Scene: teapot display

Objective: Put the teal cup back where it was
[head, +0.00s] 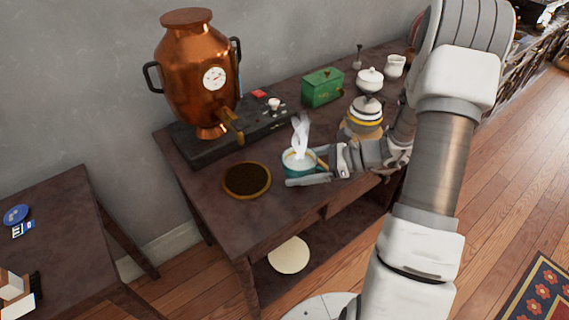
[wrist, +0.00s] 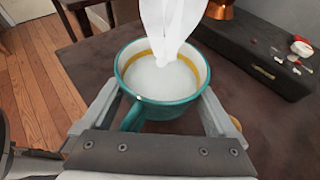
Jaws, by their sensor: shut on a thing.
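The teal cup (head: 299,162) is upright, with a pale inside, a yellow band and white steam rising from it. My gripper (head: 318,168) is shut on it, one finger on each side. In the wrist view the teal cup (wrist: 165,108) sits between the fingers of my gripper (wrist: 160,115), its handle pointing toward my palm. The cup is over the dark wooden table (head: 262,215), right of a round dark mat with a tan rim (head: 246,180). I cannot tell whether its base touches the table.
A copper urn (head: 196,75) with a spout stands on a black base (head: 205,148) behind the mat. A green box (head: 322,87), a white lidded pot (head: 370,80), a striped pot (head: 366,112) and a small white jug (head: 394,66) stand toward the back right. The table's front is mostly clear.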

